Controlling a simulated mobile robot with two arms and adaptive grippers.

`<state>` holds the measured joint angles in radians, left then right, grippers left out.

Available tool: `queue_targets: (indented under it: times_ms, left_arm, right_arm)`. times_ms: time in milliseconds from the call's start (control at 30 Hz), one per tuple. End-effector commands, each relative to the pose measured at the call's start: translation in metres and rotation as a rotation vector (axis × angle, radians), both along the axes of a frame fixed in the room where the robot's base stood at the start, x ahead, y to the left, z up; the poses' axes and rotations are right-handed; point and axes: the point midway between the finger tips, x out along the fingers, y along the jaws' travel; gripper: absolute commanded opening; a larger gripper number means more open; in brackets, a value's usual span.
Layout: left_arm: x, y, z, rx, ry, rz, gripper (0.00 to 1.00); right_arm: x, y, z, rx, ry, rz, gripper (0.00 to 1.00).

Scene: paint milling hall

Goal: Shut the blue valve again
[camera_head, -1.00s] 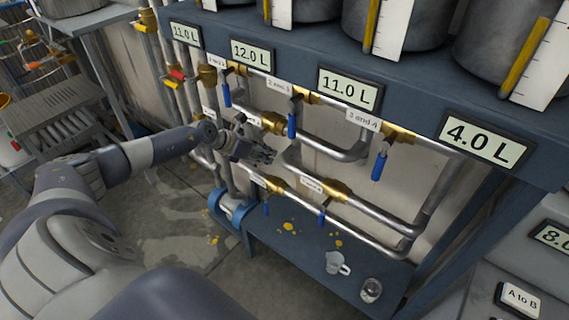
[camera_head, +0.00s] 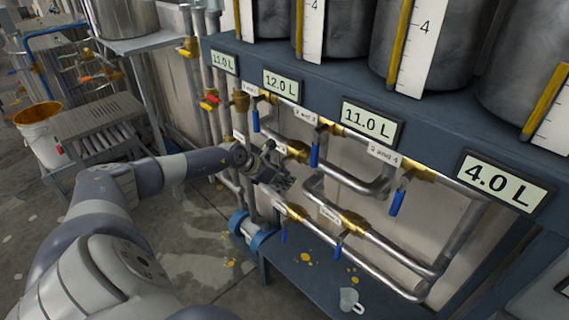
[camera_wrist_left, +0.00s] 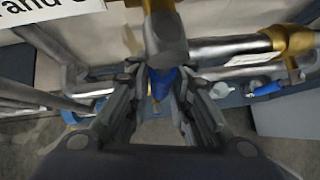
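My left gripper (camera_head: 278,172) is at the upper left of the pipe rack, by a brass valve (camera_head: 297,151). In the left wrist view its two fingers (camera_wrist_left: 162,82) stand on either side of a blue valve handle (camera_wrist_left: 163,80), just below a metal fitting. The fingers look open; I cannot tell whether they touch the handle. In the head view the gripper hides that handle. Other blue handles hang from brass valves: one at left (camera_head: 256,120), one in the middle (camera_head: 315,154), one at right (camera_head: 397,202). My right gripper is not in view.
A blue bench holds several metal tanks and volume displays, such as the 4.0 L one (camera_head: 494,181). Metal pipes (camera_head: 405,258) run close around the gripper. A clear jug (camera_head: 350,300) stands on the lower shelf. A white bucket (camera_head: 42,135) stands at left.

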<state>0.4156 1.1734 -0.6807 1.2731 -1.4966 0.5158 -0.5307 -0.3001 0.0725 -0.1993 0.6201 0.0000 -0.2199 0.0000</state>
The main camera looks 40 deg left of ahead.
Motion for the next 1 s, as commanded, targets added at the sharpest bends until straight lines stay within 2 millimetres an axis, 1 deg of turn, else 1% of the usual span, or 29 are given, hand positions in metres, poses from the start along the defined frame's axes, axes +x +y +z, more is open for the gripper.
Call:
queue_targets:
  times_ms: [267, 400, 467, 567, 1000]
  left_arm:
    - [0.0, 0.0, 0.0, -0.002, 0.0, 0.002, 0.37]
    - [-0.001, 0.0, 0.001, -0.002, 0.0, 0.002, 0.37]
    - [-0.003, 0.001, 0.003, -0.002, 0.0, 0.002, 0.37]
    - [-0.01, 0.004, 0.01, 0.001, 0.0, 0.001, 0.37]
    - [-0.062, 0.015, 0.062, 0.003, 0.005, 0.001, 0.37]
  right_arm:
    - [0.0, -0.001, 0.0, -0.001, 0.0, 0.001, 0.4]
    - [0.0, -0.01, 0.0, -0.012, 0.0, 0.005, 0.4]
    - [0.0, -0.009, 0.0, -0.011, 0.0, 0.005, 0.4]
    - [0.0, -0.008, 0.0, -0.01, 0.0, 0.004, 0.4]
    - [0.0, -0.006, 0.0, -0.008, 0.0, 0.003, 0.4]
